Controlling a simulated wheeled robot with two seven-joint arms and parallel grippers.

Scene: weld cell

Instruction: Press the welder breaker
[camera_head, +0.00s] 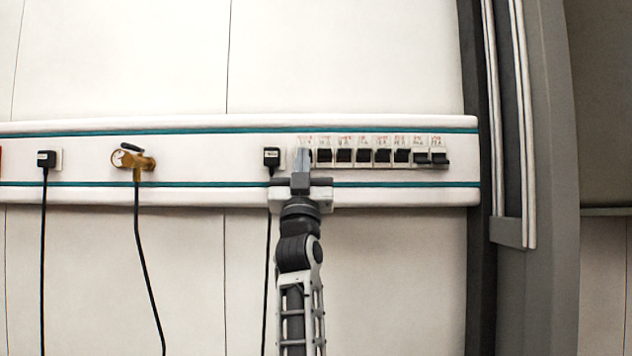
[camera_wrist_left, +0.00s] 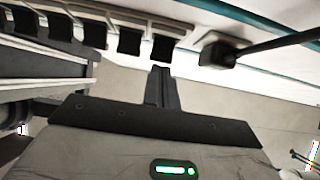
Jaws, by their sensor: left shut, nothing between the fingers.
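A row of breakers (camera_head: 363,155) with black switches and small labels sits in the white wall rail. The labels are too small to read, so I cannot tell which one is the welder breaker. My left gripper (camera_head: 302,158) is shut and empty, at the left end of the row, and covers part of the leftmost breaker. In the left wrist view, the shut fingers (camera_wrist_left: 161,88) point toward the end breaker (camera_wrist_left: 164,48); whether they touch it I cannot tell. The two rightmost switches (camera_head: 431,158) sit lower than the others. My right gripper is not in view.
A black plug (camera_head: 271,157) with a hanging cable is just left of my gripper; it also shows in the left wrist view (camera_wrist_left: 218,51). A brass valve with a gauge (camera_head: 135,161) and another plug (camera_head: 46,159) are farther left. A grey post (camera_head: 546,180) stands at the right.

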